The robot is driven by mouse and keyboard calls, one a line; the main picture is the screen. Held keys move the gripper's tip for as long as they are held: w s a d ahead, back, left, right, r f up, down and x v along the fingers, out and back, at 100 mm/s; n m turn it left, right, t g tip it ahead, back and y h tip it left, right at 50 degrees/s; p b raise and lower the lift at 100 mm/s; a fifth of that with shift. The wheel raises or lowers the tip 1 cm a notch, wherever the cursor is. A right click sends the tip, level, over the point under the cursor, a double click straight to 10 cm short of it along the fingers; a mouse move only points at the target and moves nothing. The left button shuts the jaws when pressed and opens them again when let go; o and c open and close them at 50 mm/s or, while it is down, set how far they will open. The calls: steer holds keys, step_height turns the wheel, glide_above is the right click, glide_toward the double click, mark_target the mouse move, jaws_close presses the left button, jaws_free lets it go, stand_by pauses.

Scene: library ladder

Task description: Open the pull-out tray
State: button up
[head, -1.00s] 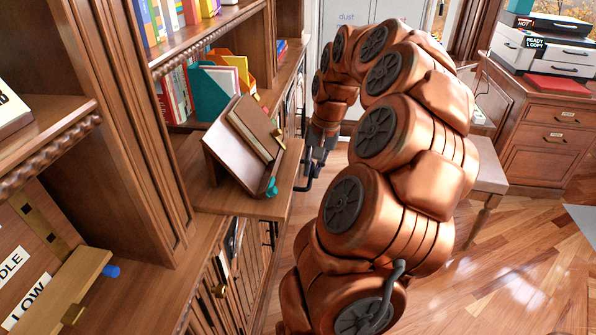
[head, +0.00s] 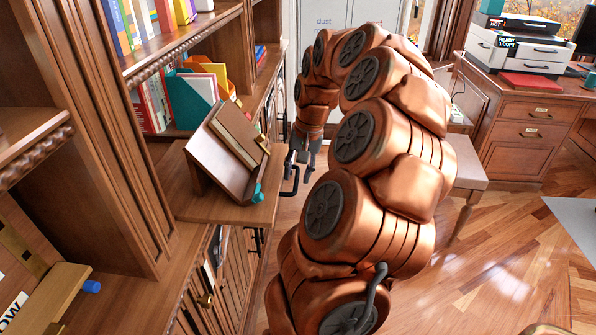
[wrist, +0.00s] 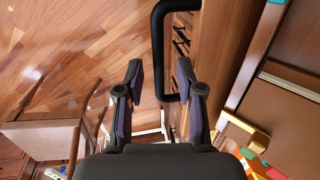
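The pull-out tray (head: 190,205) is a flat wooden board jutting from the bookcase at mid height. A black bar handle (head: 291,181) is fixed to its outer edge; the handle also shows large in the wrist view (wrist: 159,50). My gripper (head: 303,150) is at the handle, at the end of my copper-coloured arm. In the wrist view my gripper (wrist: 160,67) has its two fingers spread apart, with the handle bar appearing between them and a gap on each side. I cannot tell how deep the bar lies between the fingers.
A slanted book stand (head: 213,163) holding a brown book (head: 238,135) rests on the tray. Folders (head: 190,98) and books fill the shelf behind. A stool (head: 467,165) stands right of my arm, before a desk (head: 525,130) with a printer (head: 520,50). Wooden floor lies open at right.

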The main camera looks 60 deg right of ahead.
step_height(320, 180, up, 12)
steer(key=s+d, duration=0.1)
steer(key=s, duration=0.1)
stand_by(0.4)
steer(key=shift+d+f, duration=0.1)
stand_by(0.8)
